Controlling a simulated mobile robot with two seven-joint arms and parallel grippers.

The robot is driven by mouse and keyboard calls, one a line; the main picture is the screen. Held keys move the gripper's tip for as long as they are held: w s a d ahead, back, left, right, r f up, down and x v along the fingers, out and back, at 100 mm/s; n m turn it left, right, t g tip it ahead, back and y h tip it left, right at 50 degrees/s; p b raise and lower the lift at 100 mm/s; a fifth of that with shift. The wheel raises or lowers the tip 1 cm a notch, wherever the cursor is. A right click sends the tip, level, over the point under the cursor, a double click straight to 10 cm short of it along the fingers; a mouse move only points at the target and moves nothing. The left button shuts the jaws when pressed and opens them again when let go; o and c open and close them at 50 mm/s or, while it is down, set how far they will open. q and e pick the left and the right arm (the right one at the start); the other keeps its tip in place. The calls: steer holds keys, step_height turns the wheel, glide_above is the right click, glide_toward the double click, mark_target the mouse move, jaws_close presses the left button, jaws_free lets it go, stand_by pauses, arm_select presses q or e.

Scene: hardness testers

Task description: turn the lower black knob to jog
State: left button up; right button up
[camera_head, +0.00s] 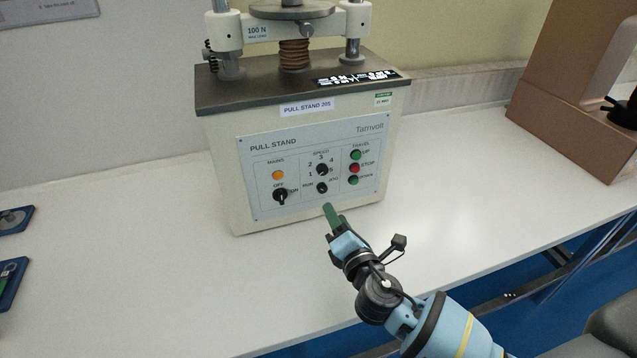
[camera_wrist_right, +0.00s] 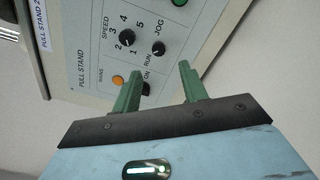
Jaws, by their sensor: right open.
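The pull stand's grey front panel (camera_head: 300,205) carries the lower black knob (camera_head: 322,188), between the RUN and JOG labels and below the black speed knob (camera_head: 322,169). In the right wrist view the lower knob (camera_wrist_right: 159,47) lies just beyond my fingertips. Its pointer direction is too small to tell. My left gripper is not in view.
The panel also has a black mains knob (camera_head: 280,196), an orange lamp (camera_head: 278,175) and green and red travel buttons (camera_head: 354,168) close by. The white bench (camera_head: 450,190) is clear around the machine. A brown box-like unit (camera_head: 565,90) stands at right; blue trays (camera_head: 12,220) lie at left.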

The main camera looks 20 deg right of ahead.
mark_target(323, 191)
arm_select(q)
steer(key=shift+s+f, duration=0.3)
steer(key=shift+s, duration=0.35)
arm_select(e)
steer(key=shift+w+a, duration=0.15)
steer(key=shift+w, duration=3.6)
steer(key=shift+c, duration=0.3)
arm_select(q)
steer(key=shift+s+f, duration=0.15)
arm_select(e)
jaws_close()
